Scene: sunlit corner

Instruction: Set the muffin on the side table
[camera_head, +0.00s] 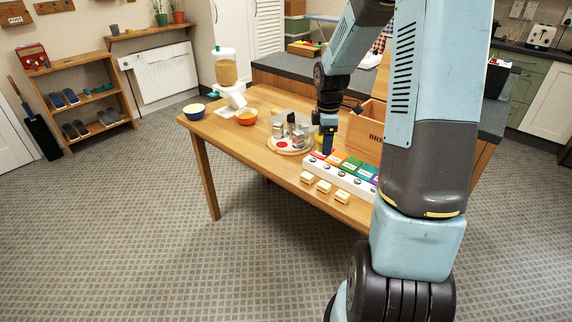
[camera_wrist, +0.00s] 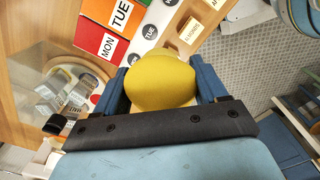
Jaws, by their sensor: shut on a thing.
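My gripper (camera_head: 327,150) is over the wooden table (camera_head: 232,138), beside the bread box and behind the row of day-labelled compartments. In the wrist view its two blue fingers (camera_wrist: 162,84) are shut on a smooth, yellow, rounded thing (camera_wrist: 160,78). A bit of this yellow thing (camera_head: 318,143) also shows beside the fingers in the head view. I cannot tell for sure that it is the muffin; its underside is hidden. I cannot tell whether this wooden table is the side table.
A round tray (camera_head: 279,148) with jars stands left of my gripper. The white pill organiser (camera_head: 338,176) with coloured lids and several small cream blocks (camera_head: 342,197) lie in front. The wooden bread box (camera_head: 366,130) is right.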

